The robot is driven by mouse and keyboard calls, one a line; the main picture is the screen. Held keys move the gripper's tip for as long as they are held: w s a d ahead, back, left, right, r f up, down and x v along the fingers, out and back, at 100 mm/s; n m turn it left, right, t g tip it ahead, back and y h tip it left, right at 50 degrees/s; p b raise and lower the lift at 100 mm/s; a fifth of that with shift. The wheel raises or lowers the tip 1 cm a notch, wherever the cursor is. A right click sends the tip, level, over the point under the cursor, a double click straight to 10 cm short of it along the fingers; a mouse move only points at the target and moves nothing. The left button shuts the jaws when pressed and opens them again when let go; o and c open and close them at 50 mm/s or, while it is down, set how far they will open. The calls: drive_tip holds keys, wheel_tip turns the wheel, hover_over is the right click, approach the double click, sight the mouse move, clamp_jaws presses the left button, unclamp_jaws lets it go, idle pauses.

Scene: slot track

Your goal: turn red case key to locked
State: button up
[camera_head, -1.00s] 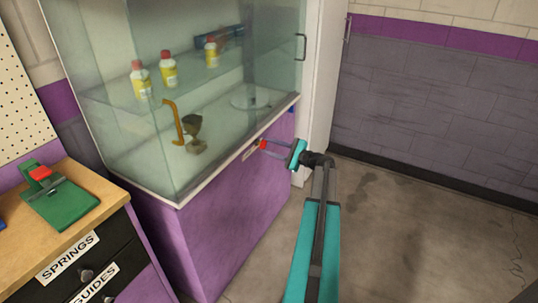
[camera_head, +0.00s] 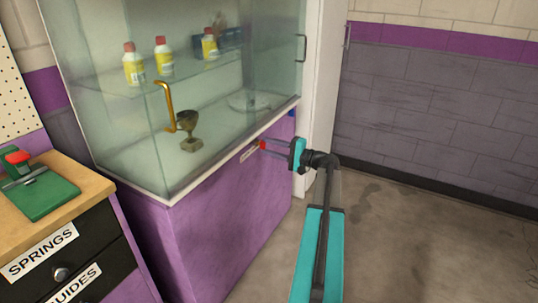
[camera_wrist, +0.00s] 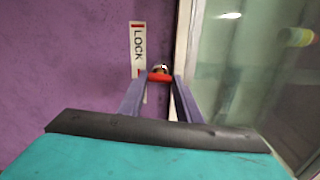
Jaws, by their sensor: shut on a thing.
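The red case key (camera_head: 262,145) sits at the purple front of the glass display case (camera_head: 230,190), just below the glass. In the wrist view the red key (camera_wrist: 159,77) is between the tips of my gripper (camera_wrist: 160,85), in front of a round metal lock. My gripper (camera_head: 267,148) is shut on the key. A white label reading LOCK (camera_wrist: 138,50) with red marks is beside it. The lower part of the label is partly hidden by a finger. I cannot tell the key's exact angle.
Behind the glass are yellow bottles (camera_head: 134,68) on a shelf and a trophy cup (camera_head: 187,130). An orange handle (camera_head: 166,105) is on the glass. A wooden-topped drawer unit (camera_head: 90,190) stands at left. The floor (camera_head: 400,240) at right is clear.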

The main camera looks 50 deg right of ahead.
drive_tip(key=shift+a+f+n+b, duration=0.1)
drive_tip(key=shift+f+n+b, duration=0.1)
drive_tip(key=shift+n+b, duration=0.35)
drive_tip(key=o, duration=1)
drive_tip(key=shift+r, duration=0.1)
drive_tip(key=shift+o, duration=0.2)
drive_tip(key=shift+s+r, duration=0.1)
drive_tip(key=p+v, duration=0.1)
drive_tip(key=v, duration=1.2)
drive_tip(key=shift+s, duration=0.4)
